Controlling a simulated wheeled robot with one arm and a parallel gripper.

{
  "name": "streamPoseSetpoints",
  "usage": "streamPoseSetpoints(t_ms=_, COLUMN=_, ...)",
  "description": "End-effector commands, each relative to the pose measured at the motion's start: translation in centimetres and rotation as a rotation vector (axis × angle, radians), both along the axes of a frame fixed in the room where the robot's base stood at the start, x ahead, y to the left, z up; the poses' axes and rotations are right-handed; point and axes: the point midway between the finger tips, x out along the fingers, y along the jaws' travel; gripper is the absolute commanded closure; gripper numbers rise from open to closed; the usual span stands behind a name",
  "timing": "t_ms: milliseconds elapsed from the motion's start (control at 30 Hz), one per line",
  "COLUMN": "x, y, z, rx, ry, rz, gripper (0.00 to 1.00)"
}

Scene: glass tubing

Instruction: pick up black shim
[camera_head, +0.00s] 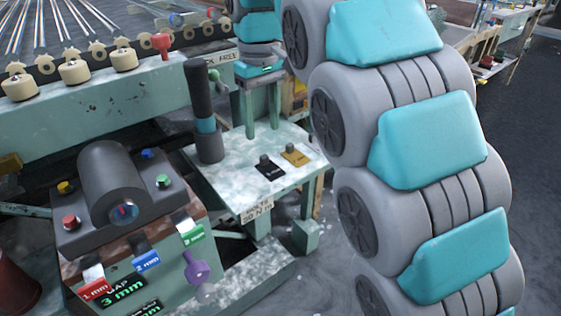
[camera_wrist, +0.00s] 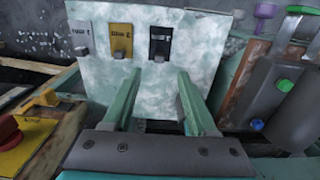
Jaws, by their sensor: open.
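The black shim (camera_head: 270,171) is a dark plate with a grey knob, lying on the small pale green, worn table (camera_head: 235,180). The black shim (camera_wrist: 160,38) also shows in the wrist view, nearly straight beyond the gap between the fingers. A yellow shim (camera_head: 297,156) lies beside it. My gripper (camera_head: 262,131) is above the back part of the table, fingers pointing down. In the wrist view my gripper (camera_wrist: 160,73) has its two green fingers apart with nothing between them. The black shim is apart from both fingers.
A grey shim (camera_wrist: 81,38) lies beyond the yellow one. A dark upright cylinder (camera_head: 200,105) stands at the table's left corner. A machine box (camera_head: 140,255) with coloured knobs and a "GAP 3 mm" display is at left. A roller conveyor (camera_head: 75,70) runs behind.

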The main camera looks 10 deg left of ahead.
Motion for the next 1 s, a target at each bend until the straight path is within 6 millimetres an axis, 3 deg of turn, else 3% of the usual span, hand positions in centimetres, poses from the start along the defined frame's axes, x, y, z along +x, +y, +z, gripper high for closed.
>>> streamPoseSetpoints(t_ms=300, x=-0.1, y=0.2, z=-2.7, rx=-0.002, ry=0.005, rz=0.006, gripper=0.43)
streamPoseSetpoints(t_ms=533, x=0.0, y=0.2, z=-3.6, rx=-0.001, ry=0.002, rz=0.006, gripper=0.43)
streamPoseSetpoints(t_ms=833, x=0.1, y=0.1, z=-7.1, rx=-0.003, ry=0.005, rz=0.006, gripper=0.43)
streamPoseSetpoints(t_ms=1000, x=0.2, y=0.1, z=-7.8, rx=-0.002, ry=0.003, rz=0.006, gripper=0.43)
